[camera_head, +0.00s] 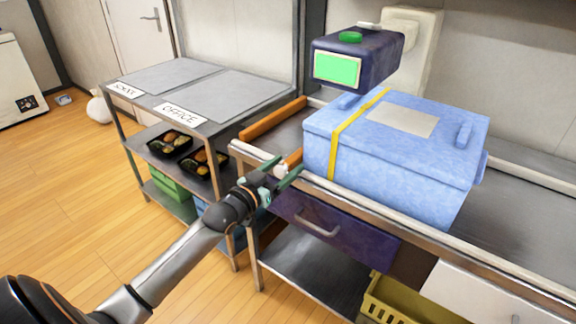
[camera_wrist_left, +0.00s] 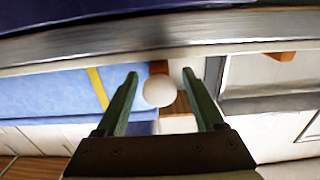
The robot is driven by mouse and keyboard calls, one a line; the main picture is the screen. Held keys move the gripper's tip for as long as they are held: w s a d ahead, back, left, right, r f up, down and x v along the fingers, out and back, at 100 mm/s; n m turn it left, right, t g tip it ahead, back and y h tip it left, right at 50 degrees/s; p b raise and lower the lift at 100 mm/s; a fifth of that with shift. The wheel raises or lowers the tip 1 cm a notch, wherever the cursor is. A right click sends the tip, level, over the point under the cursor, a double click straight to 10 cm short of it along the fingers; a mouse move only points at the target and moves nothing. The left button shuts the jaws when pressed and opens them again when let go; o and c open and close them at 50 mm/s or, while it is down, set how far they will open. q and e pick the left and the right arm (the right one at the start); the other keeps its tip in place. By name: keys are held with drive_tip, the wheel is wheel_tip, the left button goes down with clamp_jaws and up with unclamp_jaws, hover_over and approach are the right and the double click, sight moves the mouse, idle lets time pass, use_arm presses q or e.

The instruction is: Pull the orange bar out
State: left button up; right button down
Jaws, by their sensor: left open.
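A short orange bar (camera_head: 294,158) shows at the left end of the roller table, beside the blue box; a white round knob (camera_head: 279,170) sits at its near end. My left gripper (camera_head: 280,169) is open at the table's front edge, its green fingers on either side of the knob. In the left wrist view, the knob (camera_wrist_left: 158,91) lies between the open fingers (camera_wrist_left: 160,74), nearer the left one, with a gap to the right one. Part of the orange-brown bar (camera_wrist_left: 182,109) shows behind it. Most of the bar is hidden. My right gripper is not in view.
The blue box (camera_head: 392,170) with a yellow strap stands on the table just right of the bar. Another orange piece (camera_head: 272,120) lies along the table's left end. A purple drawer (camera_head: 350,236) is below. A rack (camera_head: 230,99) with bento trays (camera_head: 171,142) stands left.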

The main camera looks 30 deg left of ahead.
use_arm(q)
drive_tip(key=shift+w, duration=0.8)
clamp_jaws()
idle(1.0)
